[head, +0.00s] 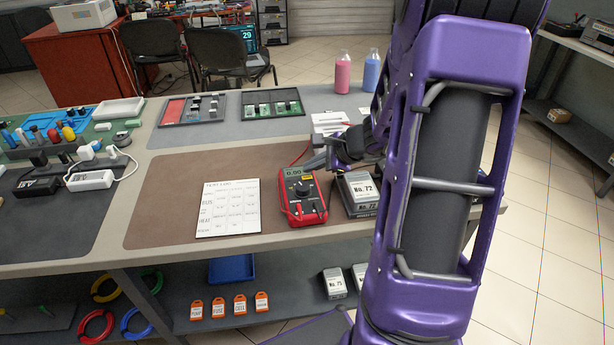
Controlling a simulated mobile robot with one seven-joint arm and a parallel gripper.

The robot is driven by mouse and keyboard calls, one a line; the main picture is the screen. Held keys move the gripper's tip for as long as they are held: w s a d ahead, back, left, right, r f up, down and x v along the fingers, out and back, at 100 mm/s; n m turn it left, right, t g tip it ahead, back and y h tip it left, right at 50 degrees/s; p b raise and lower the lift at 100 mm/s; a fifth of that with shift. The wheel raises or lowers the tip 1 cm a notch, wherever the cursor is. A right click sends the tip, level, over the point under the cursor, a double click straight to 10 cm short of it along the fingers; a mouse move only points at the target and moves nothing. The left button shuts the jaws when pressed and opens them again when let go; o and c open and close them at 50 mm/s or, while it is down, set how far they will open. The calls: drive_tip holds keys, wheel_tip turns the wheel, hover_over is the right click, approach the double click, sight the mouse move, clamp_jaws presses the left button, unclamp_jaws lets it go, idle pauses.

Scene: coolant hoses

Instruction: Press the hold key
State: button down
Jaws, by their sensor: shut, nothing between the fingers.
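A red multimeter (302,196) lies on the brown mat in the head view. It has a grey-green display at its far end, a round dial in the middle and red plugs low on its face. The hold key is too small to make out. My gripper (314,160) is shut and empty, above the far right end of the multimeter. I cannot tell whether it touches the meter. My purple arm covers much of the right side.
A grey box marked No. 72 (358,193) stands close to the multimeter's right. A printed card (228,207) lies to its left on the brown mat (155,210). Trays (193,108), pink (342,75) and blue bottles (372,72) stand farther back.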

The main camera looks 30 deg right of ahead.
drive_tip(key=shift+r, duration=0.15)
drive_tip(key=shift+r+p, duration=1.85)
drive_tip(key=shift+r, duration=0.55)
